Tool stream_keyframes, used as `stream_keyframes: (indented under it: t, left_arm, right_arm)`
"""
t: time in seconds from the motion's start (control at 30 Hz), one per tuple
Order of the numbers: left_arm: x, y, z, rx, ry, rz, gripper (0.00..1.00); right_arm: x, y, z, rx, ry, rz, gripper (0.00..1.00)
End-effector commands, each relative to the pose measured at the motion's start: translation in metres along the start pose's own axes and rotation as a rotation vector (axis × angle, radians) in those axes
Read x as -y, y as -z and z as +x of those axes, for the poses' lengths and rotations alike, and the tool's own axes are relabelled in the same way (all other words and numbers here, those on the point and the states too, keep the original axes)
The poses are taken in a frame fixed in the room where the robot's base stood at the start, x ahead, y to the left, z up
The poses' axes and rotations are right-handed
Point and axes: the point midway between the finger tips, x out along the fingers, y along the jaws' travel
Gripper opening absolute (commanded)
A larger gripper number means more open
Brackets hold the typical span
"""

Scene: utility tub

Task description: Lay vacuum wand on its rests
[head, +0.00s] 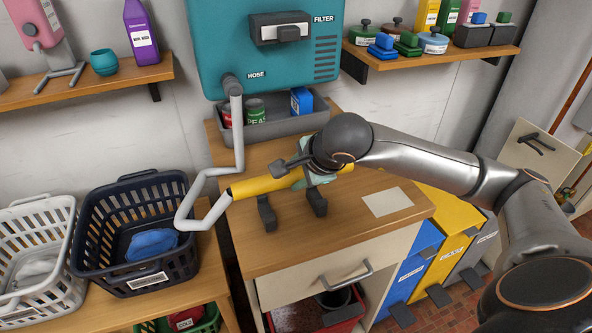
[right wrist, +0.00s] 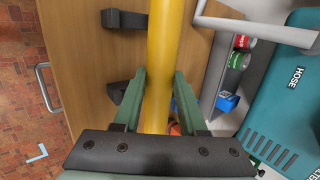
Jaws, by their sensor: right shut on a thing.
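The yellow vacuum wand (head: 258,186) runs sideways above the wooden counter, with a pale grey hose (head: 239,140) at its left end. My right gripper (head: 308,173) is shut on the wand near its right part; the hand hides some of it. In the right wrist view the wand (right wrist: 166,50) passes between my green fingers (right wrist: 158,105). Two dark rests stand on the counter: a left one (head: 267,214) and a right one (head: 317,203). In the wrist view both rests (right wrist: 122,19) (right wrist: 120,91) lie beside the wand, not under it. My left gripper is out of view.
The teal vacuum unit (head: 215,60) hangs on the wall behind. A grey bin (head: 285,127) with cans stands at the counter's back. Dark (head: 180,205) and white (head: 70,225) baskets stand left. A pale card (head: 387,202) lies on the otherwise bare right counter.

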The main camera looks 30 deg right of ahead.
Motion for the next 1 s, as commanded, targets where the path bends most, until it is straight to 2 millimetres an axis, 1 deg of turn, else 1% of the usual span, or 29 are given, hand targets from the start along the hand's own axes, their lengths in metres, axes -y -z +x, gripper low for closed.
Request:
stream_keyframes:
  t: [0.03,0.1,0.43,0.6,0.87,0.9,1.0]
  left_arm:
    - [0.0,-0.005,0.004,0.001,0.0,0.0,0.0]
    - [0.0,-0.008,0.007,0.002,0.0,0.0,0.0]
    - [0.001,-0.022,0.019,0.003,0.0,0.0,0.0]
    - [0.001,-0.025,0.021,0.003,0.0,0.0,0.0]
    - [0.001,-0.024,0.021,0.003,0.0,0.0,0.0]
    - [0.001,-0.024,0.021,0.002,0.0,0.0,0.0]
    - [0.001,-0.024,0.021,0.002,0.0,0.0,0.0]
  right_arm:
    - [-0.005,0.001,0.007,-0.001,0.0,0.0,0.0]
    - [-0.01,0.002,0.013,-0.001,-0.001,0.0,0.0]
    - [-0.029,0.005,0.037,0.0,0.0,0.0,0.0]
    - [-0.033,0.005,0.043,0.001,0.001,0.0,0.0]
    - [-0.033,0.005,0.043,0.001,0.002,0.0,0.0]
    - [-0.033,0.005,0.043,0.001,0.002,0.0,0.42]
    - [-0.033,0.005,0.043,0.001,0.002,0.0,0.53]
